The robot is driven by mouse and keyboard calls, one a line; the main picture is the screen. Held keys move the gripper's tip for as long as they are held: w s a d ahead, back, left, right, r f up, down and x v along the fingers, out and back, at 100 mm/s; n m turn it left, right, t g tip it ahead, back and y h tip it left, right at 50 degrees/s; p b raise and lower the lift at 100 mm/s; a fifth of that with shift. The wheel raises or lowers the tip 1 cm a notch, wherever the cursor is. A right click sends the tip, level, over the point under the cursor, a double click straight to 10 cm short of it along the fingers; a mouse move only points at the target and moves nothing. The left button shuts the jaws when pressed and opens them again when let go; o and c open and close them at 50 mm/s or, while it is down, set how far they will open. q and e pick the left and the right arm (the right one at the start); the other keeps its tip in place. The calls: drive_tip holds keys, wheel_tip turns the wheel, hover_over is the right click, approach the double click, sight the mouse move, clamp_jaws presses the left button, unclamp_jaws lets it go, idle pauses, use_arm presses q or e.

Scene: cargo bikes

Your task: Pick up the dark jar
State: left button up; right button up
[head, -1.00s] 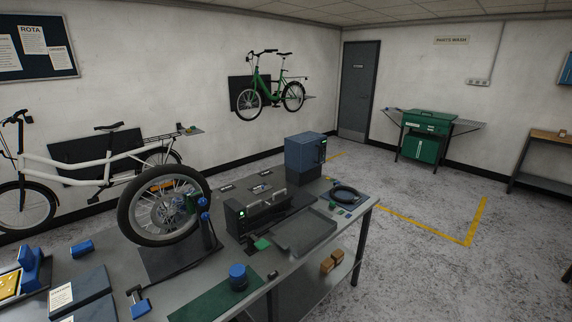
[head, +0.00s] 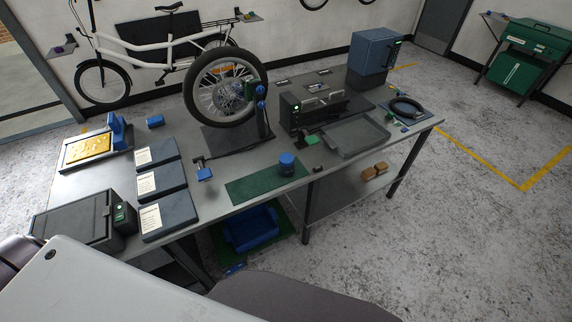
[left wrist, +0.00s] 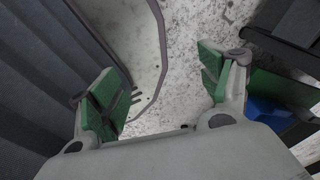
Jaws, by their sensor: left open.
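A small dark jar with a blue lid (head: 287,163) stands upright on the green mat (head: 245,187) near the front edge of the workbench, in the head view. My left gripper (left wrist: 165,92) shows in the left wrist view with its green-padded fingers spread apart and nothing between them. Speckled floor shows beyond them, and the jar is not visible in that view. The left gripper itself is not visible in the head view. My right gripper is in neither view.
On the workbench (head: 215,208), a wheel (head: 190,90) on a stand and a grey tray (head: 358,139) are behind the jar. Dark labelled cases (head: 163,182) lie to its left. A blue bin (head: 252,232) sits below the bench, also visible in the left wrist view (left wrist: 262,112).

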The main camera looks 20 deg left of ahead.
use_arm(q)
drive_tip(key=shift+o, duration=0.3)
drive_tip(key=shift+a, duration=0.1)
drive_tip(key=w+d+r+t+b, duration=0.2)
drive_tip(key=w+r, duration=0.3)
drive_tip(key=w, duration=0.5)
drive_tip(key=w+d+r+t+b, duration=0.15)
drive_tip(key=w+r, duration=0.25)
drive_tip(key=w, duration=0.5)
drive_tip(key=w+d+r+t+b, duration=0.1)
drive_tip(key=w+d+r+t, duration=0.3)
drive_tip(key=w, duration=0.6)
drive_tip(key=w+a+r+n+t+b, duration=0.15)
drive_tip(key=w+r, duration=0.35)
drive_tip(key=r, duration=0.5)
drive_tip(key=w+a+r+t+b, duration=0.15)
drive_tip(key=w+r, duration=0.25)
drive_tip(key=r, duration=0.7)
drive_tip(key=w+a+r+n+t+b, duration=0.15)
drive_tip(key=w+r, duration=0.35)
drive_tip(key=r, duration=0.5)
drive_tip(key=t, duration=0.5)
approach(285, 164)
drive_tip(key=shift+s+r+m, duration=0.2)
drive_tip(key=shift+s+m, duration=0.1)
drive_tip(key=shift+s, duration=1.1)
drive_tip(key=shift+w, duration=0.15)
drive_tip(key=shift+w, duration=4.15)
